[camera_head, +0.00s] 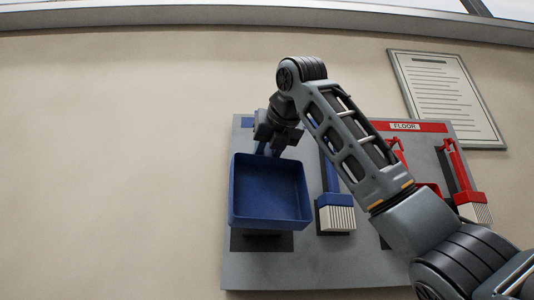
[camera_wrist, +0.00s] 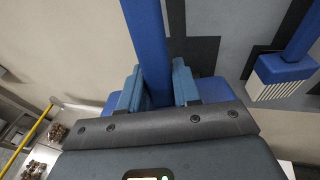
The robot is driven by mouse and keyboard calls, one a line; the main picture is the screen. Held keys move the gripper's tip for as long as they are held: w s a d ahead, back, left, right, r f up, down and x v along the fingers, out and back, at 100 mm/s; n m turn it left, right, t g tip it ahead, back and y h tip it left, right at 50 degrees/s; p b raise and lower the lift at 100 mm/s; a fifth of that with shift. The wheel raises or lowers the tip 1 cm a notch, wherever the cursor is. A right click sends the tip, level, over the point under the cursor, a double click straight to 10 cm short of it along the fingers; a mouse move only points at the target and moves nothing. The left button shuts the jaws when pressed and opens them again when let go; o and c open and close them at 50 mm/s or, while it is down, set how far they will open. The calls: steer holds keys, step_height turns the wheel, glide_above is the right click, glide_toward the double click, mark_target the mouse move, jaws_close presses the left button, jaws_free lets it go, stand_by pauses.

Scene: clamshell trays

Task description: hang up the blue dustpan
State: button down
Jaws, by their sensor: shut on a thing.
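The blue dustpan (camera_head: 268,192) is in front of the left part of a grey wall board (camera_head: 240,270), pan downward and open side facing the camera. My gripper (camera_head: 268,149) is shut on its handle. In the wrist view, the blue handle (camera_wrist: 148,40) runs up between the two blue fingers of my gripper (camera_wrist: 154,88). A dark dustpan-shaped patch (camera_head: 262,243) shows on the board below the pan. The handle's top and any hook for it are hidden behind my gripper, so I cannot tell whether the dustpan touches the board.
A blue brush (camera_head: 337,215) hangs just right of the dustpan. A red brush (camera_head: 465,180) and a partly hidden red dustpan (camera_head: 431,188) are farther right, under a FLOOR label (camera_head: 405,127). A framed notice (camera_head: 447,98) is above. The wall left of the board is bare.

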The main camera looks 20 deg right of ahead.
steer(key=w+d+p, duration=0.1)
steer(key=w, duration=0.2)
steer(key=w+d+f+p, duration=0.1)
steer(key=w, duration=0.2)
steer(key=w+d+p, duration=0.1)
steer(key=w, duration=0.1)
steer(key=shift+w+f, duration=0.3)
steer(key=shift+w, duration=0.1)
stand_by(0.7)
steer(key=shift+f+p, duration=0.15)
steer(key=shift+p, duration=0.15)
stand_by(0.5)
steer(key=c, duration=0.7)
jaws_free()
steer(key=v, duration=0.7)
steer(key=shift+s, duration=0.5)
